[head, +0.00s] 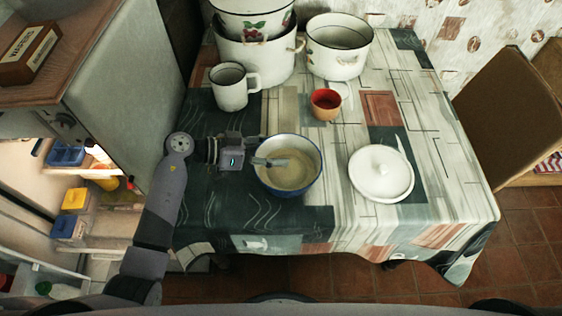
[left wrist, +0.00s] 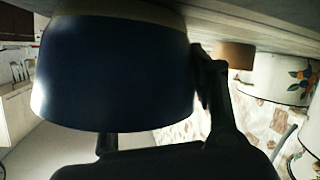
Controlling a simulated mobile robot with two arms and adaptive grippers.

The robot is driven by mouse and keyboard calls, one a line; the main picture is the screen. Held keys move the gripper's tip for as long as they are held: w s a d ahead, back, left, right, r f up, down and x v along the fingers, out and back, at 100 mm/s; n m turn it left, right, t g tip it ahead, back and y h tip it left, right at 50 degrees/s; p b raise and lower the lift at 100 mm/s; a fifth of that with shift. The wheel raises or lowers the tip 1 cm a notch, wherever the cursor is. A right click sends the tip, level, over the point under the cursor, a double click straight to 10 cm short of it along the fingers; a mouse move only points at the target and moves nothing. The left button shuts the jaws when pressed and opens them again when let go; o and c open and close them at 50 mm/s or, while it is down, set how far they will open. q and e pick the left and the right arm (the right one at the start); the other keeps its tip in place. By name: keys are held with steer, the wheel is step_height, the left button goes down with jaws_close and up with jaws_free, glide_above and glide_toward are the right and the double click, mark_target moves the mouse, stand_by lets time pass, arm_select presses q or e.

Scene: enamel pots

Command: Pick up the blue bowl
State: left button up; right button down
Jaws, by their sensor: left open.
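The blue bowl (head: 312,182), blue outside with a cream inside, stands upright on the table left of centre. My left gripper (head: 272,161) is open at its left rim, with finger parts showing over the bowl's inside. In the left wrist view the bowl's dark blue outer wall (left wrist: 115,70) fills the upper left, upside down and very close. One dark finger (left wrist: 208,85) shows to the right of the wall; the other is mostly hidden behind the bowl. Whether the fingers touch the bowl cannot be told. My right gripper is not in view.
Large enamel pots (head: 338,47) stand at the back. The patterned tablecloth (head: 440,190) is clear at the right. A fridge stands open at left.

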arm_select(q)
steer(key=shift+f, duration=0.1)
jaws_close()
stand_by(0.3)
stand_by(0.6)
